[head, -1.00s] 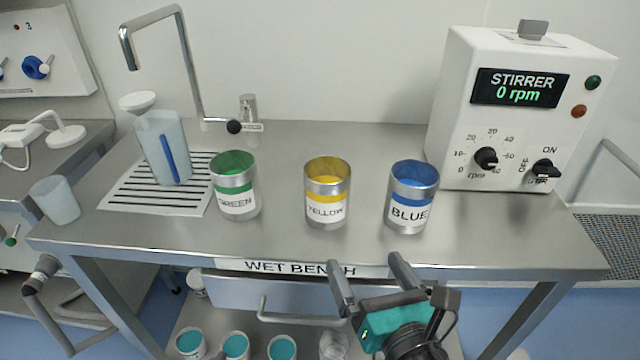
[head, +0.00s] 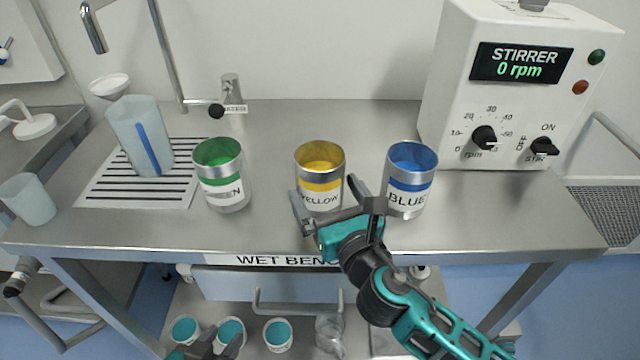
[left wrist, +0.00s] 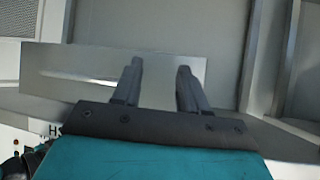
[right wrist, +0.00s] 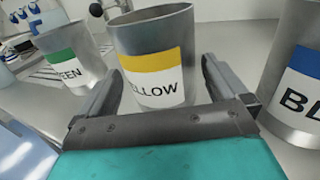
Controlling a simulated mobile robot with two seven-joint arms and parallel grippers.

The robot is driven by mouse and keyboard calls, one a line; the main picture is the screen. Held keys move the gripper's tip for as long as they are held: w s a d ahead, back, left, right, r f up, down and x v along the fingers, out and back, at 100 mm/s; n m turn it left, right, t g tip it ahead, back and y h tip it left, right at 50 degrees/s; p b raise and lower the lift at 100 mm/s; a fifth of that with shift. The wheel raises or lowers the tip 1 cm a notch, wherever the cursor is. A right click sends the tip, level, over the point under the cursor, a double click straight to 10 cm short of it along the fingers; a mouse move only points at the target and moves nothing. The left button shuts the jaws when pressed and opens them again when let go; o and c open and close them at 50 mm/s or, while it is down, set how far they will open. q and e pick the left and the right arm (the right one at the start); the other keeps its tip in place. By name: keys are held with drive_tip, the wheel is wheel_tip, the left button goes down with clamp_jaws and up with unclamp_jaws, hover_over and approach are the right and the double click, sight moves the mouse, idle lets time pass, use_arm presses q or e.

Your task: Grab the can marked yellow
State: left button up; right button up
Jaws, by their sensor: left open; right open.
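The can marked YELLOW (head: 320,170) stands upright on the steel bench between the other two cans. It is open-topped, with a yellow band and yellow contents. My right gripper (head: 326,198) is open just in front of it. In the right wrist view the yellow can (right wrist: 158,85) stands just beyond and between the spread fingers (right wrist: 160,85); I cannot tell whether they touch it. My left gripper (head: 215,335) is low at the bottom edge of the head view, below the bench top. In the left wrist view its fingers (left wrist: 155,80) are apart and empty.
The green can (head: 221,175) stands to the left and the blue can (head: 408,180) close on the right. A stirrer box (head: 520,90) stands at the back right. A jug (head: 140,135), funnel and tap are at the left. Several teal-filled pots sit on the lower shelf.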

sight(312, 166)
drive_tip(key=x, duration=0.4)
drive_tip(key=c, duration=1)
drive_tip(key=shift+r, duration=0.1)
drive_tip(key=shift+c, duration=0.5)
drive_tip(key=shift+r, duration=0.1)
